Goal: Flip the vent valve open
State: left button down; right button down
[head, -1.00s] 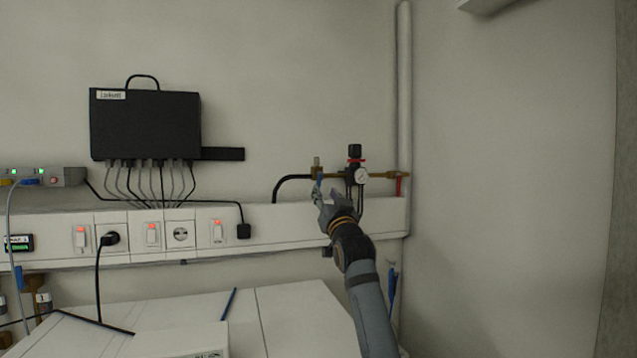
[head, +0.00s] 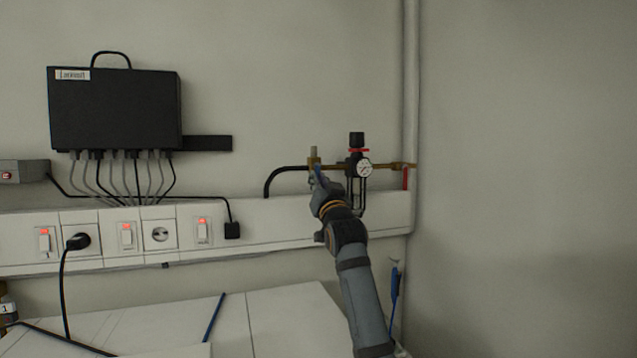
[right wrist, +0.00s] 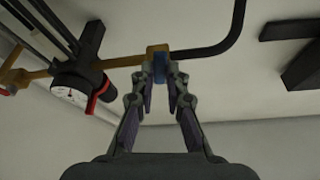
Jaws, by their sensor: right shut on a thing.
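The vent valve (head: 314,160) is a small brass fitting on the pipe on the back wall, left of the black regulator. Its blue lever (right wrist: 160,66) shows in the right wrist view, between my fingertips just below the brass body. My right gripper (head: 318,178) reaches up to the valve from below and is shut on the blue lever. In the right wrist view the two fingers (right wrist: 162,78) come together at the lever, one on each side. The fingers partly hide the lever. My left gripper is not in view.
A black regulator (head: 357,142) with a white gauge (head: 364,167) and red ring sits close right of the valve. A black hose (head: 280,174) bends down on the left. A vertical pipe (head: 411,80) stands at right. A socket rail (head: 270,235) runs below.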

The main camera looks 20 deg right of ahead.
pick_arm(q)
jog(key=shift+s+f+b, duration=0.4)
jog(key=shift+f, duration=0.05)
pick_arm(e)
jog(key=n, duration=0.1)
jog(key=n+y, duration=0.2)
jog(key=shift+w+d+f+n, duration=0.15)
jog(key=shift+d+f+n, duration=0.15)
jog(key=shift+d+f, duration=0.1)
